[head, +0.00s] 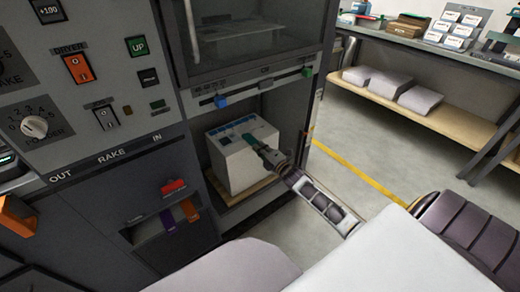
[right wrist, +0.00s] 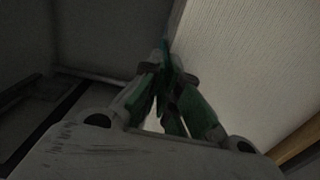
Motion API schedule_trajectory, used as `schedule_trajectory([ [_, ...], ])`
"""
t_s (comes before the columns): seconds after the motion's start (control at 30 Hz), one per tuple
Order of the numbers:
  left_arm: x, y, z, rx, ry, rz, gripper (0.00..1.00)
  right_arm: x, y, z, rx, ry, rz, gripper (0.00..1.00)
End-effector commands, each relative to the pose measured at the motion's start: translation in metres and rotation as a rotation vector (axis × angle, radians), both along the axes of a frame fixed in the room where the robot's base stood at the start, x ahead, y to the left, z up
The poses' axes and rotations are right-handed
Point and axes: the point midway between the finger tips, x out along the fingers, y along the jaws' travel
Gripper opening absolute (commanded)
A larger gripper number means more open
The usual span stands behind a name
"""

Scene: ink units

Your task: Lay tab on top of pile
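The pile (head: 240,165) is a white block of stacked sheets in the lower bay of the grey machine. Its side fills the upper right of the right wrist view (right wrist: 255,70). My right gripper (head: 258,144) reaches in from the right to the top of the pile. Its green fingers come together at the tips in the right wrist view (right wrist: 163,68). A thin dark teal piece, seemingly the tab (right wrist: 164,48), shows between and beyond the tips. I cannot tell whether it touches the pile. Flat blue pieces (head: 233,126) lie along the pile's back edge. My left gripper is not in view.
The pile stands on a wooden board (head: 250,191). The bay's walls and the rail above, with blue and green sliders (head: 221,101), leave limited room. A bench (head: 430,45) with boxes and paper stacks stands at the right; the floor between is clear.

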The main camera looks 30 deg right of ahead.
Motion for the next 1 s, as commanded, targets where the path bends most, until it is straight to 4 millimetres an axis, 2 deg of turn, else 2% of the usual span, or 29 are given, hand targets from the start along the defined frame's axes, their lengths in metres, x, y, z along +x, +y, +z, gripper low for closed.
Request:
schedule_trajectory([
  [0.23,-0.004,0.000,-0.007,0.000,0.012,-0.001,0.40,0.000,0.000,-0.003,0.001,0.000,0.000,0.00],
  [0.3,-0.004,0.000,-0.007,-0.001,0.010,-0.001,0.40,0.000,0.000,-0.003,0.001,0.000,0.000,0.12],
  [0.4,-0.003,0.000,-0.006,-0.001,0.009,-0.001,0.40,0.000,0.000,-0.003,0.000,0.000,0.000,0.25],
  [0.43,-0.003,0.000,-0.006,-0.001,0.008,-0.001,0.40,0.000,0.000,-0.003,0.000,0.000,0.000,0.27],
  [1.0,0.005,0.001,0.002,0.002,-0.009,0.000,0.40,-0.005,0.000,-0.001,0.001,0.002,0.000,0.27],
])
